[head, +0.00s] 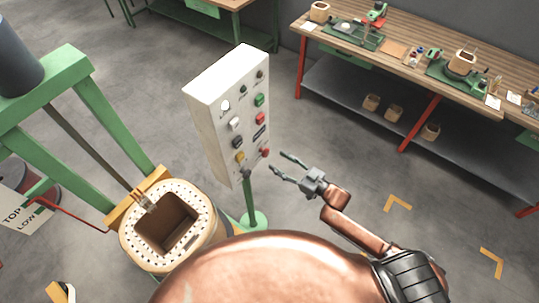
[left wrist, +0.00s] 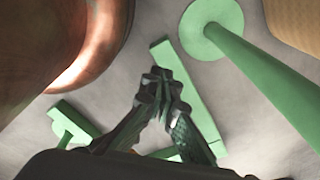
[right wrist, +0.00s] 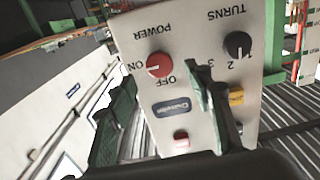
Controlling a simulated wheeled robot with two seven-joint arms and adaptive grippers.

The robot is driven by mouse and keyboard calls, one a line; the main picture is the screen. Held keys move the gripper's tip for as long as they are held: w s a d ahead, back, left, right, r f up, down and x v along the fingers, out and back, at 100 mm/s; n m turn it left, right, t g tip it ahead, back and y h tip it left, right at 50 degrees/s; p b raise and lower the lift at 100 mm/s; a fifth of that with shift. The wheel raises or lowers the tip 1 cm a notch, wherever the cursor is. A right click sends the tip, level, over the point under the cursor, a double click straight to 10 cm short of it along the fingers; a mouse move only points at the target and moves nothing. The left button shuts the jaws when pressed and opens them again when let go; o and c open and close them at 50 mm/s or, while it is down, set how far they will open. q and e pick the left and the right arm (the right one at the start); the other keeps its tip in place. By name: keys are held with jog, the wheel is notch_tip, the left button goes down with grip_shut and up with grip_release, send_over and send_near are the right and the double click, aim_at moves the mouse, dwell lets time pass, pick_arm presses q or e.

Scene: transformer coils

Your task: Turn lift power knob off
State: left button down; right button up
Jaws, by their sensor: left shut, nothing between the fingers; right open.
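The control box (head: 203,110) stands upright on a green post. Its red power knob (right wrist: 159,64) sits under the upside-down label POWER in the right wrist view, with ON and OFF beside it. A pale mark on the knob appears to face ON. In the head view, the red knob (head: 265,152) is at the box's lower right. My right gripper (head: 278,167) is open, just right of and below the knob. In the right wrist view, its fingers (right wrist: 159,72) lie either side of the knob; I cannot tell if they touch it. My left gripper (left wrist: 163,78) is shut and empty.
A black turns knob (right wrist: 238,45) and a red button (right wrist: 181,139) are near the power knob. A green-framed machine (head: 92,118) with a square-holed coil (head: 205,203) stands left. A large copper-coloured rounded surface fills the lower middle. A workbench (head: 400,60) is at the back right.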

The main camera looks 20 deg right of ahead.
aim_at(268, 153)
pick_arm(q)
jog(key=shift+s+r, duration=0.15)
jog(key=shift+s, duration=0.2)
pick_arm(e)
jog(key=x, duration=0.5)
jog(key=shift+w+a+f, duration=0.1)
jog(key=shift+w+a, duration=0.1)
jog(key=shift+w, duration=0.1)
jog(key=shift+c, duration=0.3)
jog(key=c, duration=1.1)
jog(key=shift+n, duration=0.3)
pick_arm(q)
jog(key=f+b, duration=0.2)
jog(key=f, duration=0.1)
jog(key=f+b, duration=0.1)
jog(key=b, duration=0.1)
jog(key=shift+s+f, duration=0.25)
jog(key=shift+s, duration=0.05)
pick_arm(e)
jog(key=n, duration=1.7)
jog(key=shift+d, duration=0.1)
jog(key=shift+w+n, duration=0.1)
jog(key=shift+n, duration=0.2)
